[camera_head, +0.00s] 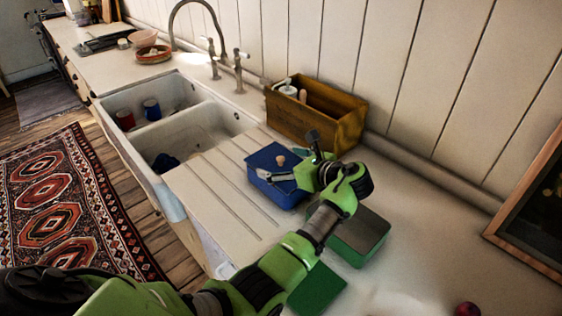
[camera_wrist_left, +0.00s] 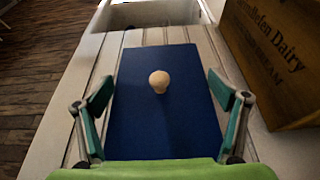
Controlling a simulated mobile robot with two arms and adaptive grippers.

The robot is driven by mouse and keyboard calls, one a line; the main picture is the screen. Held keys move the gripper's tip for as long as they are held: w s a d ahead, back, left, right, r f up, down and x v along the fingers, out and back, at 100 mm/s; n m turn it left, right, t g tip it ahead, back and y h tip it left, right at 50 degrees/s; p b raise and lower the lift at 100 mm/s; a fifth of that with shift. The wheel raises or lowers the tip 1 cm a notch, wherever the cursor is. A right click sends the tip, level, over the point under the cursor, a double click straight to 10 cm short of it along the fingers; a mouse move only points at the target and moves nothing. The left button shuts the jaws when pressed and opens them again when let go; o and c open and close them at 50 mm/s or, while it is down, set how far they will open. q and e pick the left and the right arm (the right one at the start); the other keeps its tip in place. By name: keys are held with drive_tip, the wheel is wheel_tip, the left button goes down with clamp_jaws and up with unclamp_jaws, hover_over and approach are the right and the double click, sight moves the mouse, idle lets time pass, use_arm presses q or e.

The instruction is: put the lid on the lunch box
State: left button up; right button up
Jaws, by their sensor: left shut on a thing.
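A blue rectangular lid (camera_head: 264,159) with a round pale wooden knob (camera_head: 281,160) is at the drainboard's right end, below the wooden crate. My left gripper (camera_head: 290,156) is shut on it, one finger along each long side. In the left wrist view the blue lid (camera_wrist_left: 140,125) lies flat between the teal finger pads, its knob (camera_wrist_left: 159,81) near the middle. I cannot tell whether the blue sides below it are its own or a box's. A green box (camera_head: 372,247) with a greyish top stands to the right, partly behind my wrist. My right gripper is not in view.
A wooden crate (camera_head: 345,131) holding bottles stands against the wall, close to the lid. A flat green piece (camera_head: 318,292) lies nearer, partly behind my arm. The white double sink (camera_head: 205,130) is at left, with cups inside. The counter at right is mostly clear.

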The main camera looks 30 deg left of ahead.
use_arm(q)
drive_tip(key=shift+f, duration=0.6)
drive_tip(key=o, duration=0.8)
drive_tip(key=shift+o, duration=0.2)
